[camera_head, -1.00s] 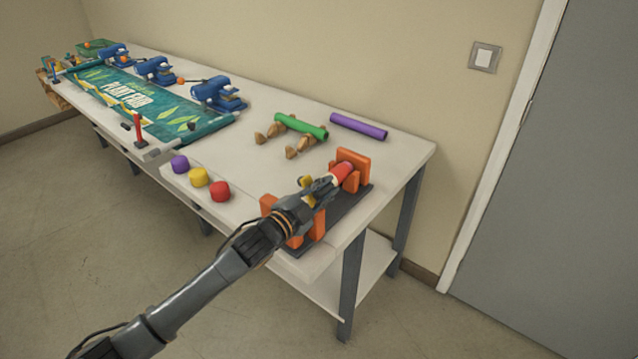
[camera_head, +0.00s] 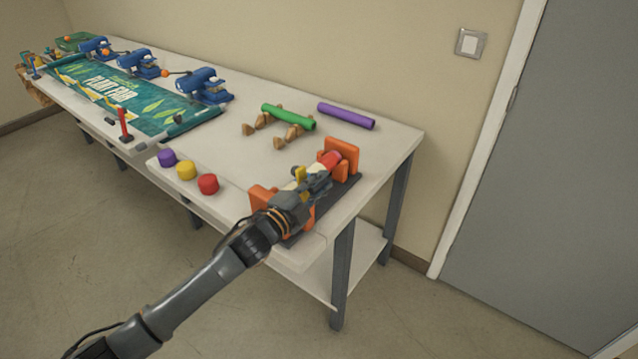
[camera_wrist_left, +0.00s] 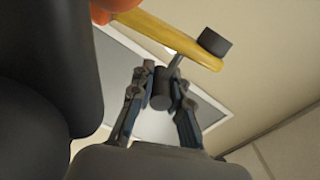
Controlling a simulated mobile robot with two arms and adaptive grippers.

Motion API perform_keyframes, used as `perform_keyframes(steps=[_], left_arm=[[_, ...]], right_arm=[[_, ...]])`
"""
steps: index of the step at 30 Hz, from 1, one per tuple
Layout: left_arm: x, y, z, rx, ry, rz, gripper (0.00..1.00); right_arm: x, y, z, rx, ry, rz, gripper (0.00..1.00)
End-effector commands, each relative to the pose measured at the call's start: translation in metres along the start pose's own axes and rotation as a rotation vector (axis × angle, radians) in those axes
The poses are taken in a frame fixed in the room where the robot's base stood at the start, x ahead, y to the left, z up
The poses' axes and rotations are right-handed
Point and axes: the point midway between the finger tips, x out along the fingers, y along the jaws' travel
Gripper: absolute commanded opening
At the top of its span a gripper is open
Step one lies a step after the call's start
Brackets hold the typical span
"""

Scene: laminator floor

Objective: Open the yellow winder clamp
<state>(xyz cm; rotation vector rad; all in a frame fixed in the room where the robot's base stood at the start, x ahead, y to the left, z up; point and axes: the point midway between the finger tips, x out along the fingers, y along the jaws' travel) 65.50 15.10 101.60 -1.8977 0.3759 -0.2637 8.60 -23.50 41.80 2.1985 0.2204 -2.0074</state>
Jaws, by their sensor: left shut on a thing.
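The winder stands at the table's near right corner, with orange uprights (camera_head: 341,155), a dark base (camera_head: 347,190) and a red-and-white roll (camera_head: 331,160). The yellow winder clamp (camera_head: 300,175) shows just above my left gripper (camera_head: 318,177), which covers much of the winder. In the left wrist view, the clamp is a yellow bar (camera_wrist_left: 165,35) with a dark knob (camera_wrist_left: 214,43) at its end. The left gripper's fingers (camera_wrist_left: 161,100) are shut on a dark cylindrical grip (camera_wrist_left: 162,88); a thin rod runs from it towards the bar. My right gripper is out of view.
Red (camera_head: 208,184), yellow (camera_head: 186,170) and purple (camera_head: 167,158) caps lie left of the winder. A green roll (camera_head: 288,116) rests on wooden supports, with a purple roll (camera_head: 346,116) behind. Blue machines (camera_head: 203,86) and a green banner (camera_head: 125,98) occupy the far left.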

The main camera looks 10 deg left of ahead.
Motion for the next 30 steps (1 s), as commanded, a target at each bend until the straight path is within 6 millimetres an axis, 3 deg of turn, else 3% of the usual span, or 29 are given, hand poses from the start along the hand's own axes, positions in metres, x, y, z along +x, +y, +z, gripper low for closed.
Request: perform_keyframes(steps=[1,2,5,17,30], left_arm=[[0.0,0.003,0.0,-0.001,0.0,0.004,0.0],[0.0,0.003,0.0,-0.001,0.0,0.004,0.23],[0.0,0.002,0.0,-0.001,0.0,0.004,0.4],[-0.008,0.002,0.0,-0.002,0.0,0.003,0.4],[-0.091,0.003,0.0,-0.001,-0.001,0.007,0.4]], right_arm=[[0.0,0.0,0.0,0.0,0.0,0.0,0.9],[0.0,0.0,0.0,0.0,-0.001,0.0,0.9],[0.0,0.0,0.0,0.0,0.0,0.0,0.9],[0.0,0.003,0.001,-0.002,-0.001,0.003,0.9],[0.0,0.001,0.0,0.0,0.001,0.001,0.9]])
